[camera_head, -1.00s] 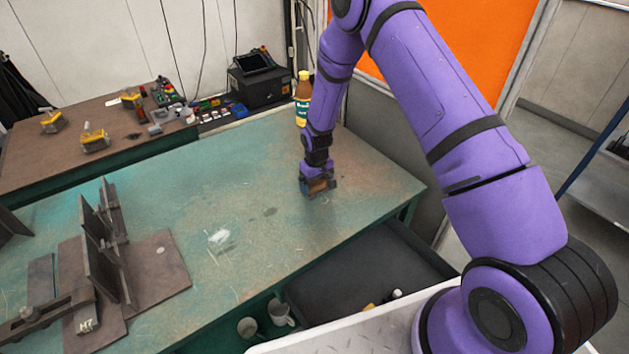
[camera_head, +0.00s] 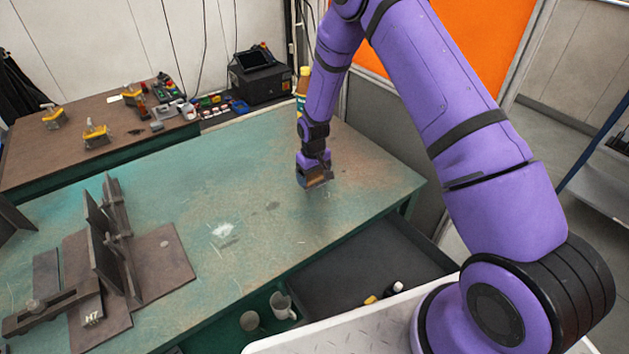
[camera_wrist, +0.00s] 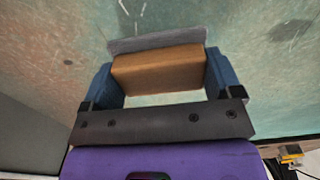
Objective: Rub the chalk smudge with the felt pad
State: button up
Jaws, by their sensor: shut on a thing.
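The chalk smudge (camera_head: 222,230) is a pale white patch on the worn green tabletop (camera_head: 170,215), left of my gripper in the head view. My gripper (camera_head: 315,177) is shut on the felt pad, a brown block with a grey felt layer. In the wrist view the pad (camera_wrist: 160,70) sits between the blue fingers, with the grey felt on its far side. The pad is near the tabletop, apart from the smudge. I cannot tell if it touches the surface.
Dark steel plates and a fixture (camera_head: 105,240) stand on the left of the table. A bottle (camera_head: 303,85) is partly hidden behind my arm. Mugs (camera_head: 283,305) sit below the front edge, beside an open dark drawer (camera_head: 360,265). The tabletop between pad and smudge is clear.

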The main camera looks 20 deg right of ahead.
jog(key=shift+a+r, duration=0.1)
jog(key=shift+r, duration=2.6)
